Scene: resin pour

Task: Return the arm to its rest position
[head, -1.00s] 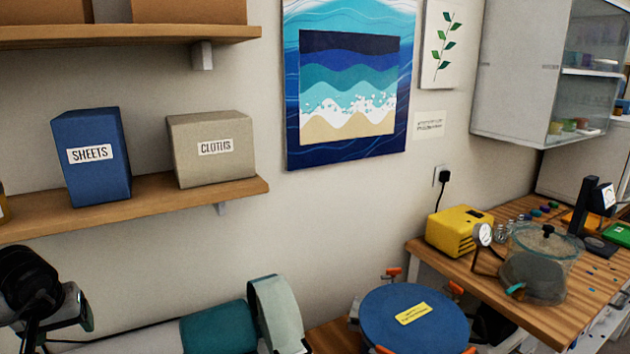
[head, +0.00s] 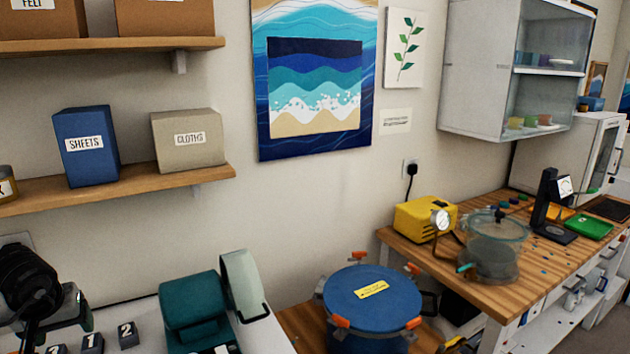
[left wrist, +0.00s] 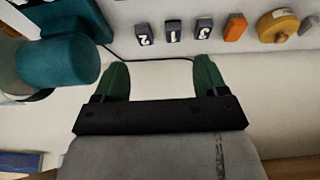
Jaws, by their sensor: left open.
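My left arm comes in at the lower left of the head view, with its left gripper (head: 82,316) low over the white worktop. The left wrist view shows the same gripper (left wrist: 160,70) with its two dark green fingers wide apart and nothing between them. Bare white worktop (left wrist: 155,85) lies under the fingers, and a dark cable crosses near their tips. My right gripper is in neither view.
Numbered dark blocks (head: 127,334) stand by the gripper. A teal machine (head: 195,300) is right of them. A blue-lidded pot (head: 372,295) with orange clamps stands further right, before a wooden bench (head: 400,246) with a yellow pump (head: 425,218). A shelf (head: 120,190) is above.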

